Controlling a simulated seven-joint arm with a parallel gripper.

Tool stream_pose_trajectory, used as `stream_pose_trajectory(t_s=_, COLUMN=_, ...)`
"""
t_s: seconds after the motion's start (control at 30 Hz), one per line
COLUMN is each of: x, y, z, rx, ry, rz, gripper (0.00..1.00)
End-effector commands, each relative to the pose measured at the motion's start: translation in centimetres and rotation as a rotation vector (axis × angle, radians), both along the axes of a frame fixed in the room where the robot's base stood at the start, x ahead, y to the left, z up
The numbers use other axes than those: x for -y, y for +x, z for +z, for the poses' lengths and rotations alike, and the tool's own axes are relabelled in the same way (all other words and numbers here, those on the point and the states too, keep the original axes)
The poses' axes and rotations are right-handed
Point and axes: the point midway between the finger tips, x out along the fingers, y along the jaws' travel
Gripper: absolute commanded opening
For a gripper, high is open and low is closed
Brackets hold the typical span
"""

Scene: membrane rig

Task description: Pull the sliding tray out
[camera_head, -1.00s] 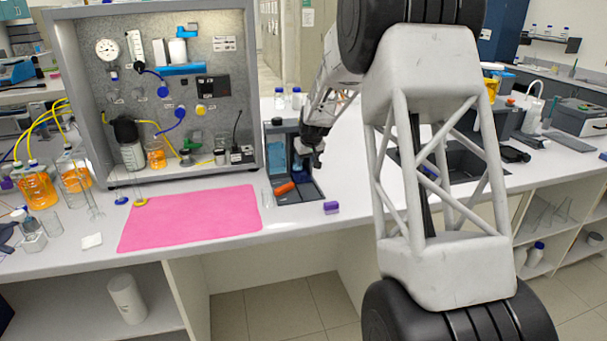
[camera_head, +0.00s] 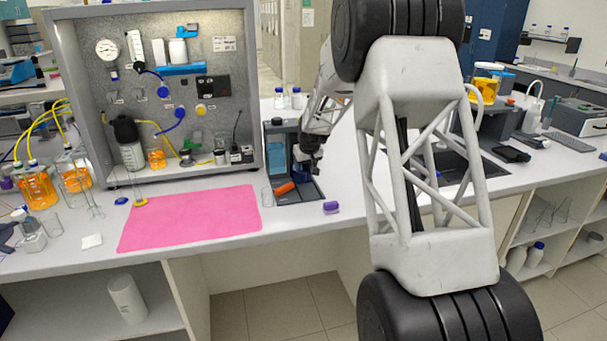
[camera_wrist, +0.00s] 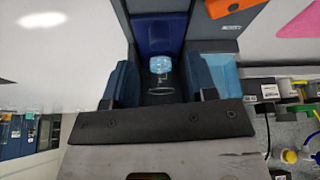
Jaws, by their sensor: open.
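A dark grey unit with a light blue panel (camera_head: 276,157) stands on the bench right of the panel rig. In the wrist view, a dark blue tray-like part (camera_wrist: 160,32) sits in a grey frame, probably the sliding tray. A clear vessel with light blue contents (camera_wrist: 160,66) shows between my fingers. My gripper (camera_head: 303,172) is over the right side of the unit. In the wrist view, my gripper (camera_wrist: 163,85) is open, its blue-padded fingers apart on either side of the vessel. I cannot tell whether they touch anything.
An orange piece (camera_head: 285,188) lies at the unit's front; a purple block (camera_head: 331,207) is near the bench edge. A pink mat (camera_head: 190,218) lies to the left. The panel rig (camera_head: 75,90) stands behind it.

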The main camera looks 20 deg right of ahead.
Motion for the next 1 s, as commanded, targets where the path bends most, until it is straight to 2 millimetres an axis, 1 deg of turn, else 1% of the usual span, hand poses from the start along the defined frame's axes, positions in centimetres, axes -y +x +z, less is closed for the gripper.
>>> stream_pose_trajectory(t_s=0.03, x=0.0, y=0.2, z=-0.6, rx=-0.002, ry=0.0, rz=0.0, gripper=0.52)
stream_pose_trajectory(t_s=0.2, x=-0.1, y=0.9, z=-2.3, rx=-0.001, ry=0.0, rz=0.0, gripper=0.52)
stream_pose_trajectory(t_s=0.4, x=-0.2, y=1.5, z=-3.6, rx=0.0, ry=-0.001, rz=0.0, gripper=0.52)
stream_pose_trajectory(t_s=0.6, x=-0.2, y=1.8, z=-4.2, rx=0.001, ry=-0.002, rz=-0.001, gripper=0.52)
stream_pose_trajectory(t_s=0.87, x=-0.2, y=1.8, z=-4.3, rx=0.001, ry=-0.002, rz=-0.001, gripper=0.52)
stream_pose_trajectory(t_s=0.9, x=-0.2, y=1.8, z=-4.3, rx=0.001, ry=-0.002, rz=-0.001, gripper=0.51)
stream_pose_trajectory(t_s=1.0, x=-0.2, y=1.8, z=-4.3, rx=0.001, ry=-0.002, rz=-0.001, gripper=0.35)
